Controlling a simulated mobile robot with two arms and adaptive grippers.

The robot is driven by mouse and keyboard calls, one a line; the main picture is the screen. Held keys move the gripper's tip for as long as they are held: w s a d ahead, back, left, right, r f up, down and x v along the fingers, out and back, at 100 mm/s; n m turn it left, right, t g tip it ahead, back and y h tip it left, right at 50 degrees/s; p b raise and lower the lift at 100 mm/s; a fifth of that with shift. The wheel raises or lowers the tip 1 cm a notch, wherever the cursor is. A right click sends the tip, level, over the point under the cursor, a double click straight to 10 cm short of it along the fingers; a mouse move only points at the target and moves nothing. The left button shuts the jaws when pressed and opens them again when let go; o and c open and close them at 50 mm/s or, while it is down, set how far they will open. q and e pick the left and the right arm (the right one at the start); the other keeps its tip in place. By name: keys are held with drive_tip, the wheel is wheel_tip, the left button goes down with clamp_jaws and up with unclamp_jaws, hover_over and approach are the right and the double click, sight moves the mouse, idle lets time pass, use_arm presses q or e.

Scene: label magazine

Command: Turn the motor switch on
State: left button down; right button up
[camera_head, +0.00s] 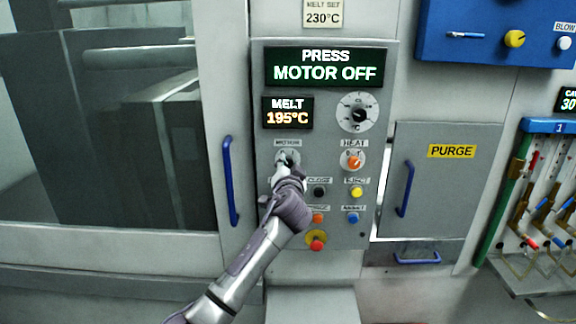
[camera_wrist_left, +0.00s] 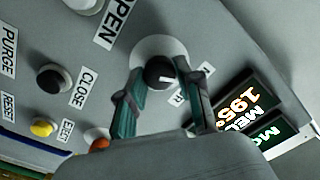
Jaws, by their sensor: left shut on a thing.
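The motor switch (camera_head: 287,157) is a dark round knob on a pale disc, below the MELT display on the grey control panel (camera_head: 330,55). My left gripper (camera_head: 285,167) is at this switch and partly covers it in the head view. In the left wrist view the black knob (camera_wrist_left: 160,72) with a white mark sits between the two fingers of my left gripper (camera_wrist_left: 158,85), which is shut on it. The upper display (camera_head: 325,67) reads PRESS MOTOR OFF. My right gripper is not in view.
The orange HEAT knob (camera_head: 353,160) is to the right of the switch. The black CLOSE button (camera_head: 319,192), yellow EJECT button (camera_head: 356,192) and red button on yellow (camera_head: 316,241) are close by below. A blue door handle (camera_head: 230,180) stands left of the panel.

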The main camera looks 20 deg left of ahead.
use_arm(q)
drive_tip(key=m+p, duration=0.1)
drive_tip(key=m, duration=0.4)
drive_tip(key=shift+m, duration=0.3)
drive_tip(key=m+p, duration=0.3)
drive_tip(key=m, duration=0.3)
drive_tip(key=shift+f+m, duration=0.1)
drive_tip(key=shift+m, duration=0.2)
drive_tip(key=c, duration=0.8)
unclamp_jaws()
drive_tip(key=shift+o, duration=0.2)
drive_tip(key=shift+s, duration=0.1)
drive_tip(key=v, duration=1.1)
drive_tip(key=shift+s+f, duration=0.2)
drive_tip(key=shift+s, duration=0.2)
